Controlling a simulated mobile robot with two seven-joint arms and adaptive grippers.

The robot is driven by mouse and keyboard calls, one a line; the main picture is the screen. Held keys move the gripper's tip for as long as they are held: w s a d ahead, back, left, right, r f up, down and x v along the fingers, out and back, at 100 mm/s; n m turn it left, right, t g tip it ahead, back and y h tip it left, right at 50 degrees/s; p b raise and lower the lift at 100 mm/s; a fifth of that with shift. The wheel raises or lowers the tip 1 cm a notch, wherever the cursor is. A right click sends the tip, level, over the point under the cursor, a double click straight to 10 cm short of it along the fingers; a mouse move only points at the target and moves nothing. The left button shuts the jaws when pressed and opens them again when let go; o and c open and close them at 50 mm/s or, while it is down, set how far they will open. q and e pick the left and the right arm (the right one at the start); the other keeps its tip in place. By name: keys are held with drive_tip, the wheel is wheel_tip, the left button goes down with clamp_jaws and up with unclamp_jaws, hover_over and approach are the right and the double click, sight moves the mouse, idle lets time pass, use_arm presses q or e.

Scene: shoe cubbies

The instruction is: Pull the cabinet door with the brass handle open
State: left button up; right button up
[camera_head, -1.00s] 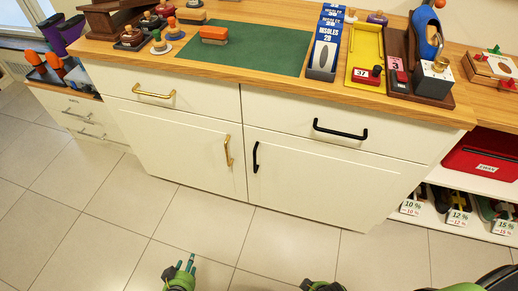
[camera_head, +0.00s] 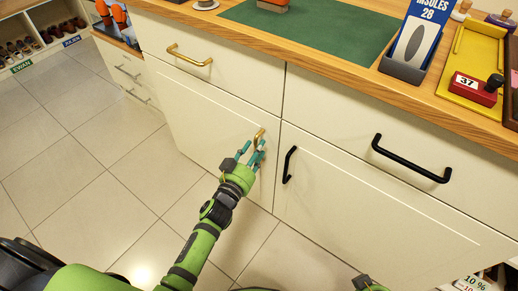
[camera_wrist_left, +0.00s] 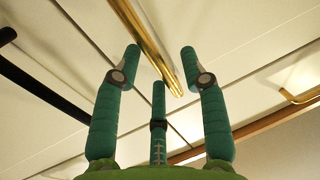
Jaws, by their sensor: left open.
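The white cabinet door (camera_head: 205,120) at lower left is shut. Its upright brass handle (camera_head: 259,137) is near the door's right edge. My left gripper (camera_head: 252,149) is open at this handle, its teal fingers partly covering the lower part. In the left wrist view, the brass handle (camera_wrist_left: 150,50) runs between the two spread outer fingertips (camera_wrist_left: 161,52); I cannot tell whether they touch it. A green part of my right gripper (camera_head: 369,284) shows at the bottom edge; its fingers are not clear.
A drawer with a horizontal brass handle (camera_head: 189,56) is above the door. The neighbouring door has a black handle (camera_head: 289,165), and the drawer above that has another (camera_head: 410,160). The wooden countertop (camera_head: 330,72) overhangs them. Tiled floor (camera_head: 85,170) in front is clear.

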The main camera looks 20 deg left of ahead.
use_arm(q)
drive_tip(key=shift+w+d, duration=0.15)
drive_tip(key=shift+w, duration=0.55)
clamp_jaws()
drive_tip(key=shift+s, duration=0.15)
